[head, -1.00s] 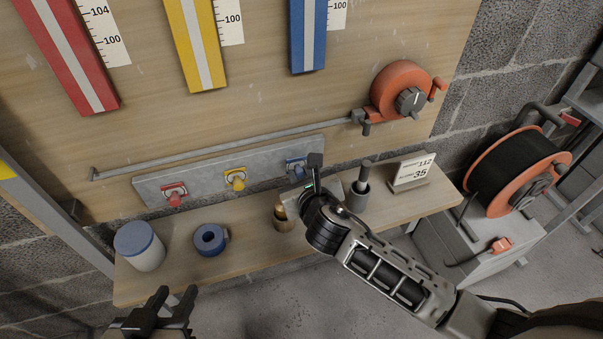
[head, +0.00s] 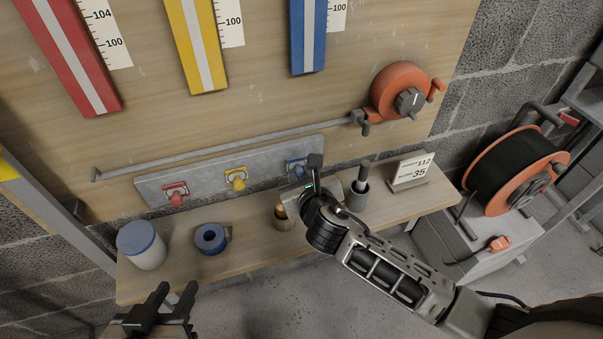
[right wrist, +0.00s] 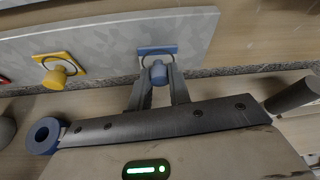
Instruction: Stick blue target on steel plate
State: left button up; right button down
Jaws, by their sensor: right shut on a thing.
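The grey steel plate (head: 267,163) is fixed along the lower part of the wooden board. The blue target (head: 296,165) lies against the plate's right end; its square base (right wrist: 158,50) shows flat or nearly flat on the plate in the right wrist view. My right gripper (right wrist: 158,76) is shut on the blue target's knob, with one finger on each side. In the head view its fingertips are partly hidden by my own wrist. A yellow target (head: 236,178) and a red target (head: 176,193) are on the plate further left. My left gripper (head: 168,300) is open and empty, low at the left.
An orange reel (head: 397,84) is on the board above right.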

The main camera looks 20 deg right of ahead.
jog(key=shift+w, duration=0.5)
dwell(0.8)
jog(key=c, duration=0.7)
grip_release()
jog(key=shift+c, duration=0.2)
jog(key=shift+s+p, duration=0.45)
jog(key=shift+s, duration=0.05)
jog(key=s+p, duration=0.3)
jog(key=s, duration=0.5)
jog(key=shift+d, duration=0.15)
